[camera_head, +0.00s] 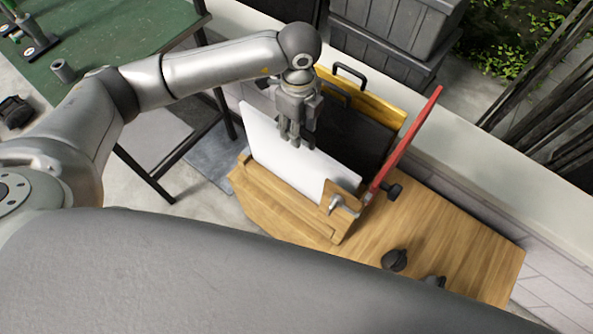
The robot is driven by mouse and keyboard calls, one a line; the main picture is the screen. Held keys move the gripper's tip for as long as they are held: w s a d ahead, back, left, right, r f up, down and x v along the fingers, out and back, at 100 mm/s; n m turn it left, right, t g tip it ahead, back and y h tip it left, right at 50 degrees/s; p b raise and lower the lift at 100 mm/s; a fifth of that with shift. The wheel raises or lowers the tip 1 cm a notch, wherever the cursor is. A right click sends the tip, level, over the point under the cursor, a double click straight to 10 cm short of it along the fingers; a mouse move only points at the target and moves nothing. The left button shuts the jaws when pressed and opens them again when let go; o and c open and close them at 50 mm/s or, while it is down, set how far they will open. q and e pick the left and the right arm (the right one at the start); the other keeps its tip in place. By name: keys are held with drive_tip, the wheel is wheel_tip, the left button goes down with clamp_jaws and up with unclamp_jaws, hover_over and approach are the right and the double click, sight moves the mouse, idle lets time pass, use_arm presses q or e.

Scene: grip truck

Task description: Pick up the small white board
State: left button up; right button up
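The small white board (283,168) stands on edge, leaning, in a wooden holder (285,217) on a wooden table. My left gripper (297,138) points down at the board's upper edge, around its middle. Its fingers overlap the edge in the picture. I cannot tell whether they are closed on the board or only beside it. The board's lower edge is hidden by the holder's front lip. My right gripper is not in view.
Behind the white board stand a dark panel (352,140) and a yellow case (385,108). A red-edged panel (405,142) rises to the right. Black knobs (394,260) lie on the wooden table (450,235). A green table (105,45) stands at the upper left. Grey crates (395,35) stand behind.

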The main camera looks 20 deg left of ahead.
use_arm(q)
drive_tip(key=shift+w+f, duration=0.1)
drive_tip(key=shift+f, duration=0.2)
drive_tip(key=f+p, duration=0.2)
drive_tip(key=f, duration=0.1)
drive_tip(key=shift+a+f, duration=0.2)
drive_tip(key=shift+f, duration=0.65)
drive_tip(key=shift+c, duration=0.8)
drive_tip(key=c, duration=0.5)
clamp_jaws()
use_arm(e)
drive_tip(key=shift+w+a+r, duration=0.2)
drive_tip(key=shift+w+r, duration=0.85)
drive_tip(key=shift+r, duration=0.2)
